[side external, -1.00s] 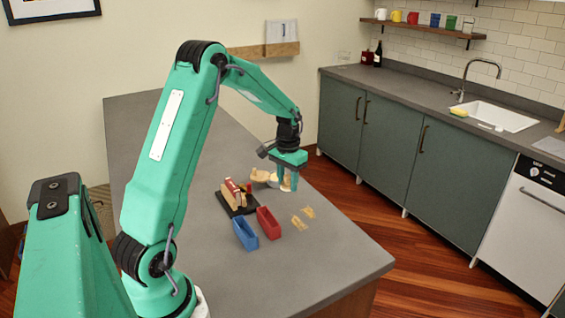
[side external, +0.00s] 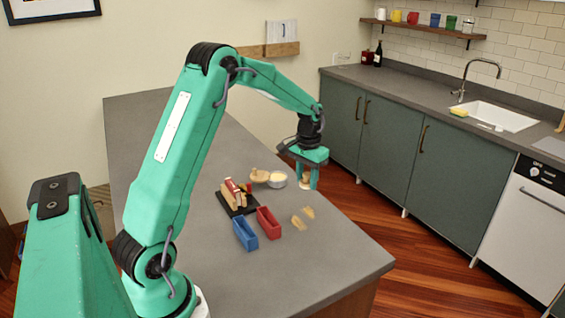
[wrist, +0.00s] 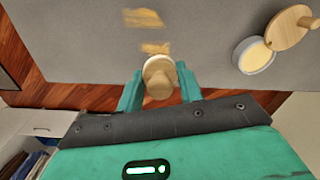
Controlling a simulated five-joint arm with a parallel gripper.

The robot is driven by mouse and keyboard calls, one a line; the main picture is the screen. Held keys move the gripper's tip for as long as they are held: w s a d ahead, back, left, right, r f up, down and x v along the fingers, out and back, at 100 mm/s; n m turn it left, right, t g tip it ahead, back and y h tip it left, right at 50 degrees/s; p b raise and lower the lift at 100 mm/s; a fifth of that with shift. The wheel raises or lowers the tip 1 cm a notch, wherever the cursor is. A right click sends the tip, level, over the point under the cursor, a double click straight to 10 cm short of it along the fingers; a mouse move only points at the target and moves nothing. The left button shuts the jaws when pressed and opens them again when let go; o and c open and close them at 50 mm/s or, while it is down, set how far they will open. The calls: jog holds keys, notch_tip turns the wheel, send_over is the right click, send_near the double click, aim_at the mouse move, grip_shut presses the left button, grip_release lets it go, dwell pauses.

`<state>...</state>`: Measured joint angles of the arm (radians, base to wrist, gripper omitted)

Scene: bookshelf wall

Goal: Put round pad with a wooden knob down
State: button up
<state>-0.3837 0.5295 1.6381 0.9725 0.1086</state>
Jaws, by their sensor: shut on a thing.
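My gripper (side external: 308,184) is low at the counter's far edge, to the right of the tin. It is shut on the round pad's wooden knob (wrist: 160,80), between its two green fingers. The pad (wrist: 155,64), a pale disc, shows partly below the knob in the wrist view, by the counter edge. I cannot tell if the pad touches the counter (side external: 335,250). Two tan smears lie on the counter, one nearer (wrist: 155,48) and one farther (wrist: 143,18) in the wrist view.
A round tin with pale contents (side external: 277,180) stands beside a wooden lid with a knob (side external: 260,175). A blue bin (side external: 245,234), a red bin (side external: 268,223) and a dark tray (side external: 240,207) with blocks stand nearer my arm. The counter's front right is clear.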

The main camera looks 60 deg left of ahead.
jog(key=w+d+r, duration=0.1)
jog(key=w+d, duration=0.1)
jog(key=d, duration=0.1)
send_over(298, 196)
notch_tip(298, 196, down, 7)
jog(key=shift+a+r, duration=0.15)
dwell(0.4)
jog(key=shift+f, duration=2.05)
jog(key=shift+f, duration=0.3)
